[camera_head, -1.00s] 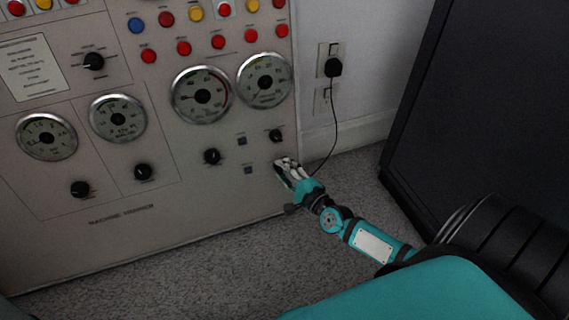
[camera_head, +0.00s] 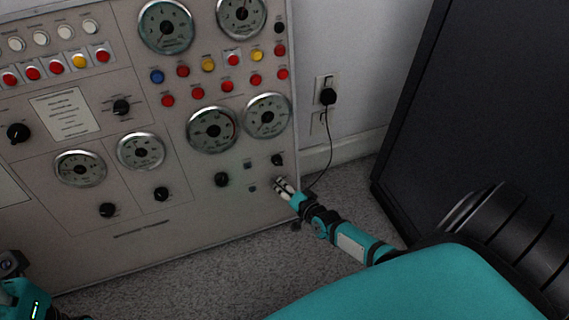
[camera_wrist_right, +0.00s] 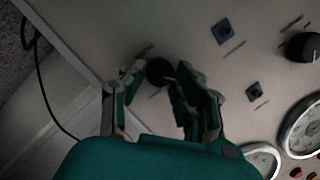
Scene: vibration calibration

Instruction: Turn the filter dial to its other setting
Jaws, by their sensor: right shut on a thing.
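A dark round dial (camera_wrist_right: 160,72) on the pale control panel (camera_head: 190,235) sits between the fingertips of my right gripper (camera_wrist_right: 153,80) in the wrist view. The dial has a light pointer mark. My right gripper (camera_head: 283,186) is shut on this dial at the panel's lower right in the head view. There the fingers hide the dial. The dial's label cannot be read.
Two small blue squares (camera_head: 247,165) and a black knob (camera_head: 222,179) lie left of the gripper. Gauges (camera_head: 268,116) are above. A plug with a black cable (camera_head: 327,97) hangs on the wall at right. A large dark cabinet (camera_head: 465,110) stands further right. Carpet (camera_head: 190,285) lies below.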

